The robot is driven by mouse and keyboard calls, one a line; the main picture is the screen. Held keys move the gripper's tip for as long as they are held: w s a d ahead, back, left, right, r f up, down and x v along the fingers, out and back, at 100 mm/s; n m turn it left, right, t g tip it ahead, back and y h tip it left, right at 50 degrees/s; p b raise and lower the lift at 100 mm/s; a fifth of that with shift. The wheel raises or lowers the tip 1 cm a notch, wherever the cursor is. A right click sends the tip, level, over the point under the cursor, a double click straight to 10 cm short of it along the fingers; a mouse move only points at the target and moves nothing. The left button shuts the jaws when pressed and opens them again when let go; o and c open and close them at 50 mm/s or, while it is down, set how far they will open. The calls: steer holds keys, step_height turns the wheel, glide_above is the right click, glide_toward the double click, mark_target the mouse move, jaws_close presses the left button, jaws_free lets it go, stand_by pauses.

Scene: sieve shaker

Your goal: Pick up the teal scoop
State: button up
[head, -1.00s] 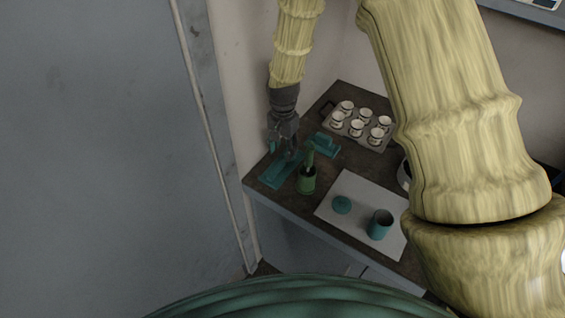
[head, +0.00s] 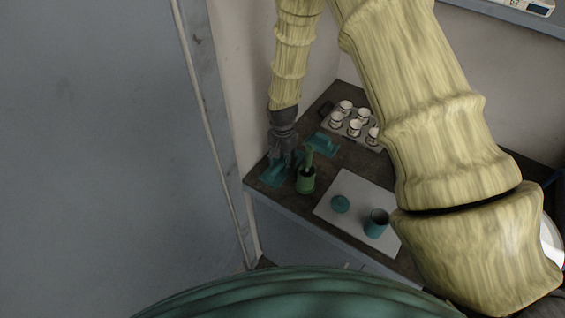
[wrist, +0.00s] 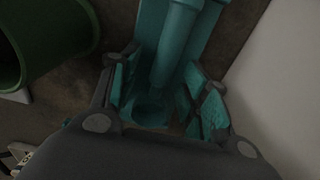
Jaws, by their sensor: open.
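The teal scoop (wrist: 173,52) shows in the wrist view as a rounded teal handle running down from the top edge between my fingers. A flat teal holder (wrist: 211,38) lies beneath it, and the two are hard to tell apart in colour. My gripper (wrist: 160,108) is open, with a teal-padded finger on each side of the scoop's lower part. I cannot tell whether either pad touches it. In the head view my gripper (head: 280,164) is low over the teal holder (head: 271,178) at the table's left end, and it hides most of the scoop.
A green pot (head: 306,182) with an upright green handle stands close right of my gripper. Another teal piece (head: 325,144) lies behind. A tray (head: 365,143) of white cups is at the back. A white mat (head: 350,190) bears a teal disc (head: 340,204) and a teal cup (head: 376,222).

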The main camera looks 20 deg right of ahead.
mark_target(283, 160)
steer(key=shift+c, duration=0.4)
jaws_close()
steer(key=shift+r, duration=0.1)
step_height(283, 160, up, 18)
steer(key=b, duration=0.5)
stand_by(0.3)
